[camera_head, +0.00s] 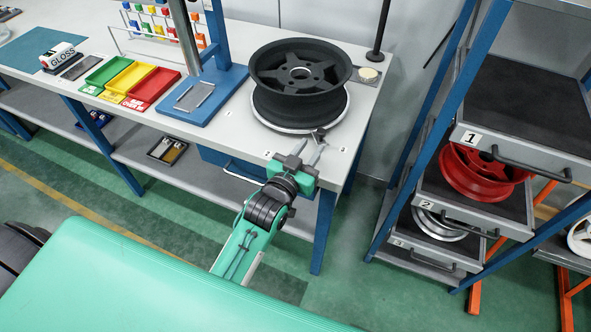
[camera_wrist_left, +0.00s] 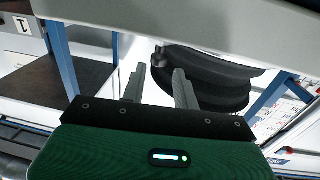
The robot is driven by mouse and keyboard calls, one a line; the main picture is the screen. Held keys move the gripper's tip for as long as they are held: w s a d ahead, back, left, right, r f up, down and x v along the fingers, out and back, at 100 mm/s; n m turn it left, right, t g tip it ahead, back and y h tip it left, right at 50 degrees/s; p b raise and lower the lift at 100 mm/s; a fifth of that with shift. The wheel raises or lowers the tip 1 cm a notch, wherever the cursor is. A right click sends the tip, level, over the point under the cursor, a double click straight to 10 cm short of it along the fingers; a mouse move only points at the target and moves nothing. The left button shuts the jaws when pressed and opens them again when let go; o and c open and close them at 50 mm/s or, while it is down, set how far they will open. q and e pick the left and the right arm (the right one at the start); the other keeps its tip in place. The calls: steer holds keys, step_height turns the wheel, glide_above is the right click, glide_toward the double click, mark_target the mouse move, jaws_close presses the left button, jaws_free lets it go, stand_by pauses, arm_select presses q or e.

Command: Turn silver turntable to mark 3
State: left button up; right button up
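The silver turntable (camera_head: 277,126) is a round disc on the bench's right end, mostly covered by a black wheel (camera_head: 300,92). A small dark knob (camera_head: 319,134) sticks out from its front edge. Small white mark labels lie on the bench around it, one at front left (camera_head: 267,154) and one at right (camera_head: 343,149); their numbers are too small to read. My left gripper (camera_head: 309,150) is open just in front of the knob. In the left wrist view its fingers (camera_wrist_left: 157,78) are apart, with the knob (camera_wrist_left: 160,56) showing between and beyond the tips. My right gripper is not in view.
A blue stand (camera_head: 203,95) and coloured trays (camera_head: 127,80) are left of the turntable. A dark post (camera_head: 380,30) rises behind it at right. A blue-framed rack with numbered shelves (camera_head: 500,135) and wheels stands right of the bench.

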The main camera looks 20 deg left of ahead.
arm_select(q)
steer(key=s+a+b, duration=0.1)
steer(key=s, duration=0.6)
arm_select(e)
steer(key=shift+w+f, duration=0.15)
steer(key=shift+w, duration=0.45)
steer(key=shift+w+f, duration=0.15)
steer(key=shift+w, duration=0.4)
arm_select(q)
steer(key=shift+a, duration=0.1)
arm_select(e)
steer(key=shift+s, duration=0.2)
